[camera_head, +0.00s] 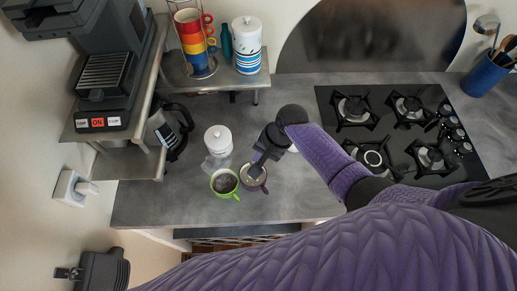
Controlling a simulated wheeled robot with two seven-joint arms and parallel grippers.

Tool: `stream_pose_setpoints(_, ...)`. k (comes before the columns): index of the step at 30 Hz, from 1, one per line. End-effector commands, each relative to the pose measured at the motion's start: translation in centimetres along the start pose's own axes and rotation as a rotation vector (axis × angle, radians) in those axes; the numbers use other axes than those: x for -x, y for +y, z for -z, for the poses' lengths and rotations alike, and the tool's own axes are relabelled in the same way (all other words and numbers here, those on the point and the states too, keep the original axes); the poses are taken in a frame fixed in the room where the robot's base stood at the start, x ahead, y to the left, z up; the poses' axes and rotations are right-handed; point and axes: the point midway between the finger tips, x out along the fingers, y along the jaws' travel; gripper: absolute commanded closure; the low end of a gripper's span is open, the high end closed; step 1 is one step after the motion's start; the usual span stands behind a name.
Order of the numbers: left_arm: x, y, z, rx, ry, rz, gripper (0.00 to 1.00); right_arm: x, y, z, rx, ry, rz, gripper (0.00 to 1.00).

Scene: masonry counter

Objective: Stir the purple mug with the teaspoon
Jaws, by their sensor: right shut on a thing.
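The purple mug (257,186) stands on the grey counter, right beside a green mug (225,183) that holds a dark liquid. My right gripper (259,158) points down over the purple mug and covers its far rim. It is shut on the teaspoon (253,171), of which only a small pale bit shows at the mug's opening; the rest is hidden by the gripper. How deep the spoon reaches cannot be told. My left gripper (70,273) is at the bottom left, away from the counter; its fingers are too unclear to read.
A white lidded jar (218,140) stands behind the mugs. A coffee machine (105,70), a glass jug (165,130) and a rack of coloured cups (193,40) are at the left. A black hob (385,135) lies right. The counter left of the green mug is clear.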

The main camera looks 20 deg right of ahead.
Motion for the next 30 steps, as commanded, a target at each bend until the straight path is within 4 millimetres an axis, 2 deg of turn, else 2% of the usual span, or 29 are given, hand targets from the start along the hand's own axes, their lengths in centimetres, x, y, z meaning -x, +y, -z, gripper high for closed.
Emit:
stream_pose_setpoints(13, -3.5, 0.1, -0.5, 0.002, -0.004, -0.001, 0.43, -3.8, 3.3, -0.6, 0.002, 0.003, -0.001, 1.00)
stream_pose_setpoints(30, -9.2, 0.0, -1.2, 0.002, -0.007, 0.001, 0.43, -9.5, 3.2, 1.8, 0.003, 0.002, 0.001, 1.00)
